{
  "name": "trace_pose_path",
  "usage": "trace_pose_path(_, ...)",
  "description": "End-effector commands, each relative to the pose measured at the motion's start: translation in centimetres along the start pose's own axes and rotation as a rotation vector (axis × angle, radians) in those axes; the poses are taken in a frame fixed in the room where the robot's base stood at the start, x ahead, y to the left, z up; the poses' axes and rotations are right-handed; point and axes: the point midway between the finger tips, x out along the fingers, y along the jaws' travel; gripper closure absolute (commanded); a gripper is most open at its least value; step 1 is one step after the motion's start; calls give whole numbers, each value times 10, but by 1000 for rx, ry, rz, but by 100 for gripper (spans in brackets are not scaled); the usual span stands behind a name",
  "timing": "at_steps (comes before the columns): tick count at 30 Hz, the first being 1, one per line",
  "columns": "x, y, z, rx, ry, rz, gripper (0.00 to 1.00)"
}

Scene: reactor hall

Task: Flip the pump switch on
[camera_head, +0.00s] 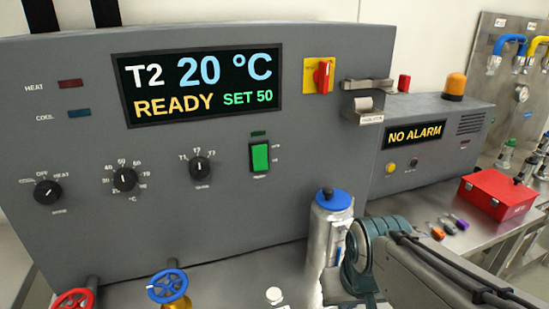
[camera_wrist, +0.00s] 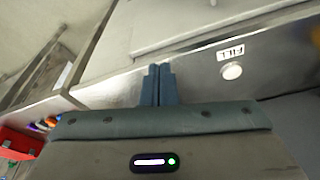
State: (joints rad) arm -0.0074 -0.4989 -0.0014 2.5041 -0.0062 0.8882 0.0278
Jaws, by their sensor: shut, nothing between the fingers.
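The green rocker switch (camera_head: 260,157) is on the grey panel face, right of the dials and below the display. A small dark green lamp (camera_head: 258,133) sits above it. The labels around it are too small to read, and I cannot tell its on or off position. My gripper (camera_wrist: 158,72) shows in the wrist view with its two blue-grey fingers together and nothing between them. In the head view my teal wrist is at lower right, below and right of the switch, clear of it; the fingertips cannot be made out there. The wrist view does not show the switch.
A silver cylinder with a blue cap (camera_head: 333,199) stands before the panel, beside my wrist. Blue (camera_head: 168,286) and red (camera_head: 75,299) valve wheels are at lower left. A red-yellow rotary switch (camera_head: 319,75) and metal bracket (camera_head: 367,85) are upper right. A red box (camera_head: 497,196) sits right.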

Motion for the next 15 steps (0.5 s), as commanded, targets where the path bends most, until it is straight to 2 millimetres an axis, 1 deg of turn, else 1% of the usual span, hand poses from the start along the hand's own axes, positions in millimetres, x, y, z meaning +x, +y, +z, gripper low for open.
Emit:
trace_pose_path(4,-3,-1,-3,-15,2,-5,100)
trace_pose_path(8,-18,-6,-19,-112,13,-35,100)
trace_pose_path(11,-39,-14,-41,-265,32,-79,100)
trace_pose_path(15,-79,-27,-78,-545,87,-155,100)
